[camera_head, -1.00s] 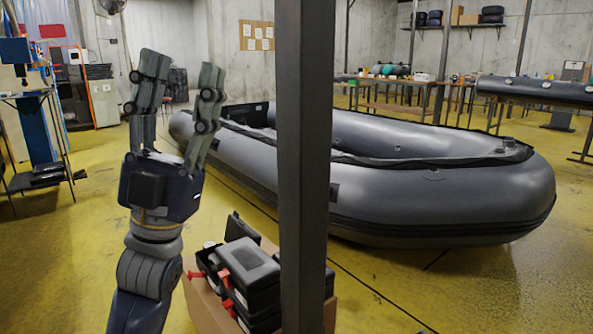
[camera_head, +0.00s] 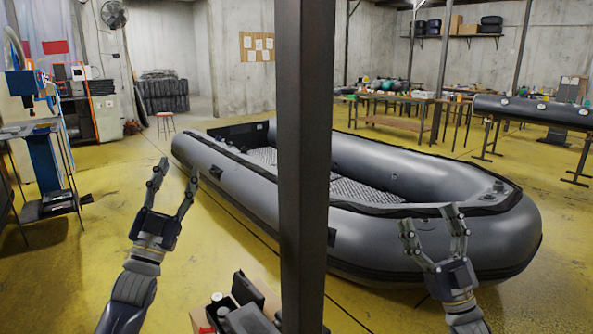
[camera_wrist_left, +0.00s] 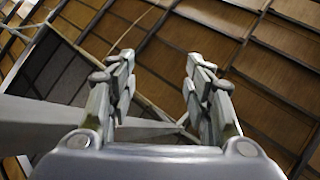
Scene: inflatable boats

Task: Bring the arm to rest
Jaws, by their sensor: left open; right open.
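My left gripper (camera_head: 171,184) is open and empty in the head view, fingers pointing up, in front of the left end of the grey inflatable boat. It also shows in the left wrist view (camera_wrist_left: 158,72), its two fingers apart with nothing between them. My right gripper (camera_head: 433,224) is open and empty, fingers up, in front of the boat's right part. The grey boat (camera_head: 440,245) rests on the yellow floor, partly hidden by a dark post.
The dark vertical post (camera_head: 303,160) stands between my two arms. A box of black cases (camera_head: 245,315) stands low at the front centre. Workbenches (camera_head: 395,105) stand at the back right, a blue machine (camera_head: 40,150) at the left. The left wrist camera faces the roof panels (camera_wrist_left: 205,45).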

